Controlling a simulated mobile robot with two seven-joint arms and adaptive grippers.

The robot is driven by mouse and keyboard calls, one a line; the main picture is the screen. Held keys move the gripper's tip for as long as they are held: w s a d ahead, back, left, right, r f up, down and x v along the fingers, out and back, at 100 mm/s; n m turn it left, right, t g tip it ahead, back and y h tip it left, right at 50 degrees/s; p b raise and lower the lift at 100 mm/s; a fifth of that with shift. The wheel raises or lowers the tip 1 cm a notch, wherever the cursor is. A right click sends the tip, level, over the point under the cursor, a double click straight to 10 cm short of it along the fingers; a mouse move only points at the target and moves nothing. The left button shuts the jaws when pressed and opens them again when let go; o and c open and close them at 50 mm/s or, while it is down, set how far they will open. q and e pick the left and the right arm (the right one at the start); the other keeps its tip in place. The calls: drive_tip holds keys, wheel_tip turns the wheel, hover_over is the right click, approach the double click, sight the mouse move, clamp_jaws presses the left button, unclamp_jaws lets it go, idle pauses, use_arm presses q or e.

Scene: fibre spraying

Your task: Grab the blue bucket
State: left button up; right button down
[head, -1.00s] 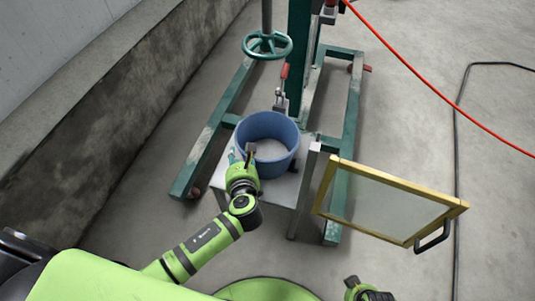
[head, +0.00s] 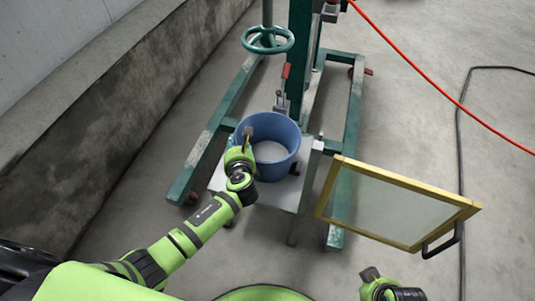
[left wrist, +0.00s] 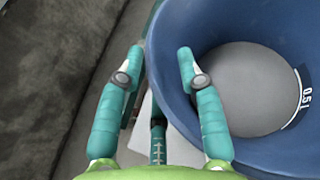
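The blue bucket (head: 285,160) stands upright on a grey metal platform (head: 262,193). My left gripper (head: 247,138) is at the bucket's left rim in the head view. In the left wrist view, its two teal fingers (left wrist: 158,58) are open. One finger is outside the bucket (left wrist: 235,25) and the other overlaps the rim and the inside. The left part of the rim shows between them. Contact cannot be told. My right gripper (head: 370,276) is partly seen at the bottom right, away from the bucket.
A green frame stand (head: 345,125) with a handwheel (head: 267,40) surrounds the platform. A yellow-framed clear panel (head: 400,205) stands to the right. A red hose (head: 430,80) and a black cable (head: 460,150) run at the right. A concrete wall (head: 120,120) is at the left.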

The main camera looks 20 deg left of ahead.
use_arm(q)
clamp_jaws()
drive_tip(key=shift+w+r, duration=0.15)
drive_tip(key=shift+r, duration=0.05)
idle(0.3)
